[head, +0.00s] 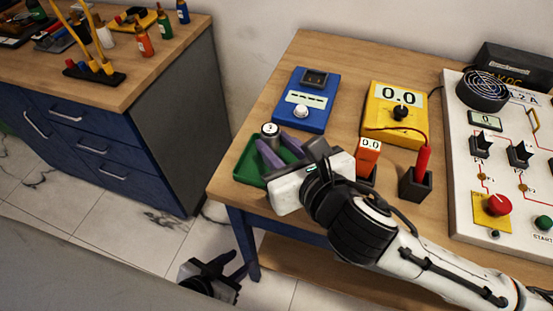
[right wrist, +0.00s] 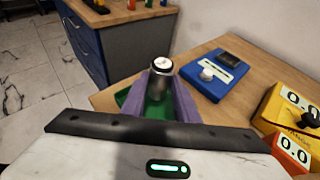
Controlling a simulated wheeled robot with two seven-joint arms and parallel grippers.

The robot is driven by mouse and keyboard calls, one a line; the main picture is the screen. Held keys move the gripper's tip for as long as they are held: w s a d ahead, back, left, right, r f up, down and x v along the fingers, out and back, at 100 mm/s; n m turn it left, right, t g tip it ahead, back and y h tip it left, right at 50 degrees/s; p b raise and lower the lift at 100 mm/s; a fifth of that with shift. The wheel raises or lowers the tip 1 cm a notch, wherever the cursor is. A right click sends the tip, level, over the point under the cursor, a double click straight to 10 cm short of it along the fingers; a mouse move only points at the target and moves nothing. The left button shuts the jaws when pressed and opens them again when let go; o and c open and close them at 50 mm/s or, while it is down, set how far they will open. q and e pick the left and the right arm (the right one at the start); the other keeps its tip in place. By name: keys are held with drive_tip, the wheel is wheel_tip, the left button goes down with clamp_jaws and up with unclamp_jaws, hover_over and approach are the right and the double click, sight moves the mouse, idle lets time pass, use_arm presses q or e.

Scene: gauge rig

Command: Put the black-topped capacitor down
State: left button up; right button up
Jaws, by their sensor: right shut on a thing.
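The capacitor (head: 270,131) is a grey cylinder with a dark rim and a pale marked disc on top. It also shows in the right wrist view (right wrist: 161,75), upright between the purple fingers. My right gripper (head: 276,146) is shut on it, over the green tray (head: 244,167) at the table's left end. The fingers hide its lower part, so I cannot tell whether it touches the tray floor. My left gripper (head: 222,270) is low beside the table leg, away from the objects; its finger gap is unclear.
A blue meter (head: 318,114) stands behind the tray. A yellow meter (head: 388,127), an orange display block (head: 368,155) and a black holder with a red probe (head: 415,186) stand to the right. A white switch panel (head: 460,140) fills the right end.

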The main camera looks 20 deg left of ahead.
drive_tip(key=shift+f, duration=2.05)
drive_tip(key=shift+f, duration=0.2)
drive_tip(key=o, duration=1.1)
drive_tip(key=shift+c, duration=0.2)
drive_tip(key=shift+r, duration=0.1)
drive_tip(key=shift+r, duration=0.15)
drive_tip(key=v, duration=1.2)
